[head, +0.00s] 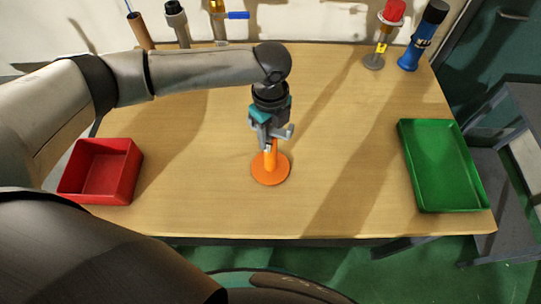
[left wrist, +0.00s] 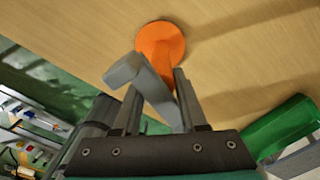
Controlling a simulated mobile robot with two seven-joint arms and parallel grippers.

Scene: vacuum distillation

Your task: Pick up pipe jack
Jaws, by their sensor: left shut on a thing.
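The pipe jack has a round orange base and orange post (head: 270,160), with a grey V-shaped head at the top. It is upright near the middle front of the table, and its base appears to rest on the tabletop. My left gripper (head: 268,142) comes down from above and is shut on the upper part of the jack. In the left wrist view, the orange base (left wrist: 160,42) is beyond the fingertips, and the grey head (left wrist: 150,85) lies between the two fingers. The fingers partly hide the post. My right gripper is not in view.
A red bin (head: 103,170) is at the table's left and a green tray (head: 440,165) at its right. Several tools stand along the back edge, including a blue one (head: 420,40) and a red-topped one (head: 385,30). The tabletop around the jack is clear.

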